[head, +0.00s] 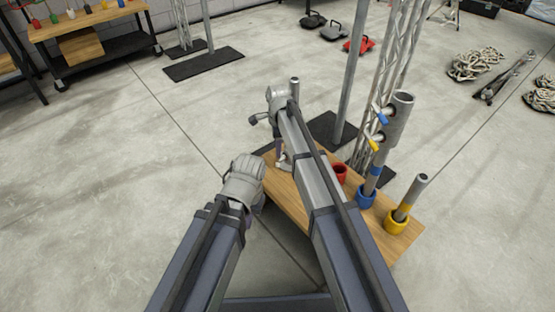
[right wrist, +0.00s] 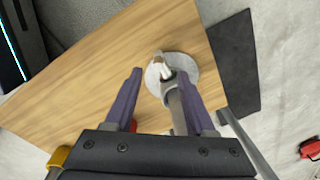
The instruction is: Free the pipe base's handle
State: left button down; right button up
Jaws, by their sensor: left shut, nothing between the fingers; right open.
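The pipe base is a round grey disc (right wrist: 187,63) with an upright grey pipe, on the wooden tabletop (right wrist: 75,85). In the head view the disc (head: 284,163) is partly hidden by my right arm. A small pale piece beside the pipe's foot may be the handle (right wrist: 161,62); I cannot tell how it is held. My right gripper (right wrist: 159,76) is open over the disc, and the pipe shows near its right finger. I cannot tell whether they touch. My left gripper (head: 260,202) is shut and empty beside the table's left edge.
Red (head: 340,172), blue (head: 366,197) and yellow (head: 396,221) cups stand along the table's right side, with pipes in the blue and yellow ones. A metal truss (head: 388,85) and a pole (head: 352,70) rise behind.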

aim_at(278, 166)
jog(key=shift+w+f+b, duration=0.15)
jog(key=shift+f+b, duration=1.7)
jog(key=shift+f, duration=0.05)
jog(key=shift+w+f+b, duration=0.1)
jog(key=shift+f+b, duration=1.75)
jog(key=shift+f, duration=0.05)
jog(key=shift+s, duration=0.1)
grip_shut()
